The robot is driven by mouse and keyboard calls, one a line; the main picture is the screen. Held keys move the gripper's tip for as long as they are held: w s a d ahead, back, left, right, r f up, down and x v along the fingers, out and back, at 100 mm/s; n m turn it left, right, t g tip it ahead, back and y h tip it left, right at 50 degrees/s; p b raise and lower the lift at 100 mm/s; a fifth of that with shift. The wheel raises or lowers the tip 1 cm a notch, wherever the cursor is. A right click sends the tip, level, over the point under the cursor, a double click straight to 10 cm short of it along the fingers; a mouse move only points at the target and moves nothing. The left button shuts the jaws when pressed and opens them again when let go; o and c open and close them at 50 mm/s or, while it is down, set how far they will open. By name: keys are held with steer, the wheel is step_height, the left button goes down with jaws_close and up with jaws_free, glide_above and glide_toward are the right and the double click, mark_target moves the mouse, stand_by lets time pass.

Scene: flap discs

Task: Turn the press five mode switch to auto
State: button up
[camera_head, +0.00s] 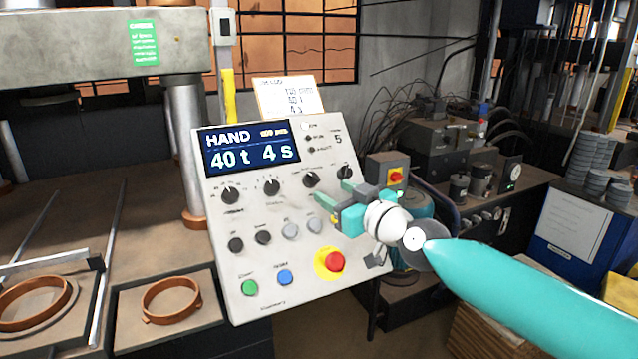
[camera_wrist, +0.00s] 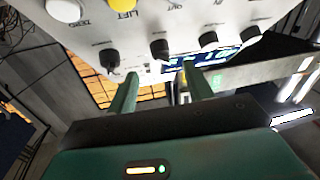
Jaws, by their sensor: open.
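The press control panel (camera_head: 215,260) is pale grey, marked 5, and its display (camera_head: 250,147) reads HAND, 40 t, 4 s. A row of black rotary knobs lies below the display, the far-right one (camera_head: 345,172) close to my gripper. Their labels are too small to read, so I cannot tell which is the mode switch. My gripper (camera_head: 336,195) is open and empty in front of the panel's right side. In the wrist view, its two green fingers (camera_wrist: 160,88) point at the inverted panel, below the dark knobs (camera_wrist: 110,60); contact is not visible.
A red emergency button on yellow (camera_head: 334,262), a green button (camera_head: 250,288) and a blue button (camera_head: 285,277) sit low on the panel. A paper card (camera_head: 288,96) stands above it. Copper-coloured rings (camera_head: 171,300) lie in trays at left. Machinery crowds the right.

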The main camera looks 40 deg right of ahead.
mark_target(316, 181)
steer(key=w, duration=0.6)
steer(key=shift+w+d, duration=0.2)
steer(key=shift+d, duration=0.15)
steer(key=c, duration=1)
